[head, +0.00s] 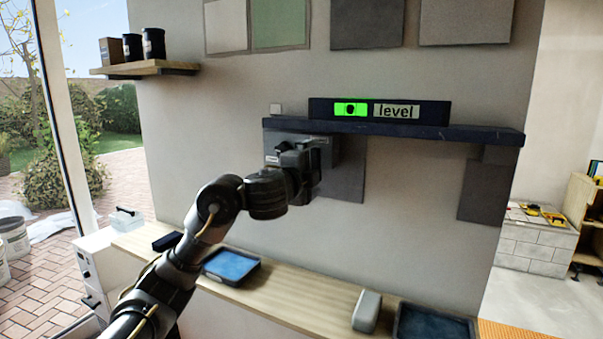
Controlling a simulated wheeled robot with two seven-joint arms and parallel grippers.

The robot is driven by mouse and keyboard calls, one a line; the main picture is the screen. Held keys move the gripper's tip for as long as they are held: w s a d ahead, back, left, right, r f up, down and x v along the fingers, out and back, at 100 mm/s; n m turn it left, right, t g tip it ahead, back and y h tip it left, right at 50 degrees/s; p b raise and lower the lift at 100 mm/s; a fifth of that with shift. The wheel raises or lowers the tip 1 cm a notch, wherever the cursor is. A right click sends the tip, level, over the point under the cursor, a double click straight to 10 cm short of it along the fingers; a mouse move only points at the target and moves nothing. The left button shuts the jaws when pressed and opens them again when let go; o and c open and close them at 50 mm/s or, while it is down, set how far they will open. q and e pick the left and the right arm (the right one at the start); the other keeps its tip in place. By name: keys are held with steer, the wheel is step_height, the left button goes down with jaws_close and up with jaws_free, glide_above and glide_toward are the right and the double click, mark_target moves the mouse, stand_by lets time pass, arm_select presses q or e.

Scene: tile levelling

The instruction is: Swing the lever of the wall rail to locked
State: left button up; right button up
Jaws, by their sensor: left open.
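The wall rail (480,133) is a long dark bar on the grey wall. A spirit level (435,112) with a bright green window and the word "level" stands on it. My left gripper (308,165) is open, just below the rail's left part, in front of a grey housing (280,141) with small labels. The lever cannot be made out; the gripper covers much of that housing, and I cannot tell whether it touches anything. My right gripper is out of view.
Dark tiles (345,175) hang on the wall under the rail. Below runs a wooden counter (300,292) with blue trays (232,266) and a grey block (367,311). A small shelf (140,69) with dark cans is at upper left.

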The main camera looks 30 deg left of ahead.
arm_select(q)
steer(key=s+p, duration=0.8)
steer(key=s, duration=0.1)
steer(key=shift+s, duration=0.3)
